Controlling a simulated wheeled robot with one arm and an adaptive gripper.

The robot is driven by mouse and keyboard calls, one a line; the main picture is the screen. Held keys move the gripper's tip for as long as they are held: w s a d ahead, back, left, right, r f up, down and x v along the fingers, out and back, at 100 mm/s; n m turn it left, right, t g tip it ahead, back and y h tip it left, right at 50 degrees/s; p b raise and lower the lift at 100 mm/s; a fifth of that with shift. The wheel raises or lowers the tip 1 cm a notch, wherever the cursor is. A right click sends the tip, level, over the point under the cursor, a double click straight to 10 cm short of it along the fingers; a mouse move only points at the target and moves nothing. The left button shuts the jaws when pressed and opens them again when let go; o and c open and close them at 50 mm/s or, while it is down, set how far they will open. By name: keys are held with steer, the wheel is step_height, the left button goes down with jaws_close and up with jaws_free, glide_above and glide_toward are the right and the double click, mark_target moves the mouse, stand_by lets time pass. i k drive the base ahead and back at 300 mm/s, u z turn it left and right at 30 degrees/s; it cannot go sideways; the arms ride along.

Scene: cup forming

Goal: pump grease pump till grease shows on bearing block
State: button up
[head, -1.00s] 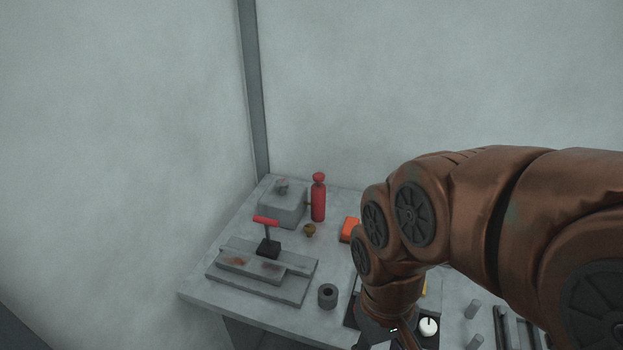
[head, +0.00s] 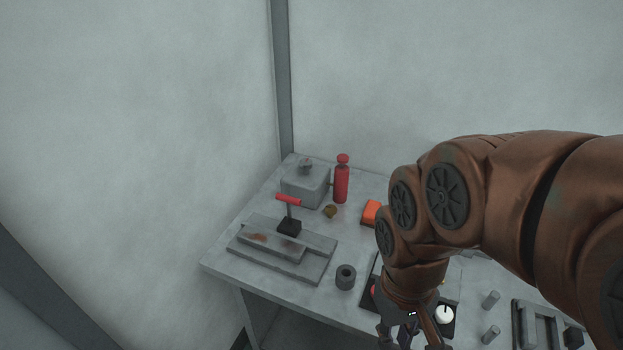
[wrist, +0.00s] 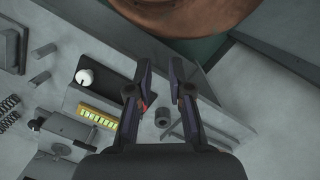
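A red cylinder with a narrow neck and red cap (head: 341,182), which looks like the grease pump, stands upright at the back of the bench. A grey block with a round knob on top (head: 304,189), perhaps the bearing block, stands just left of it. I cannot make out any grease on it. My gripper (head: 412,343) hangs at the front of the bench in the head view, well apart from both. In the wrist view my gripper (wrist: 160,68) has its fingers apart with nothing between them. The pump and block are not recognisable there.
A red-handled tool (head: 289,201) stands on a stepped grey slab (head: 310,262). A small brass piece (head: 330,211), an orange box (head: 371,212) and a grey ring (head: 345,278) sit nearby. A white knob (wrist: 86,77) and yellow strip (wrist: 97,117) lie beside my gripper.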

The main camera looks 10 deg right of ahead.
mark_target(343, 158)
steer(key=k, duration=1.35)
steer(key=u, duration=0.3)
steer(key=i, duration=0.5)
steer(key=u, duration=0.6)
steer(key=i, duration=0.95)
steer(key=z, duration=0.25)
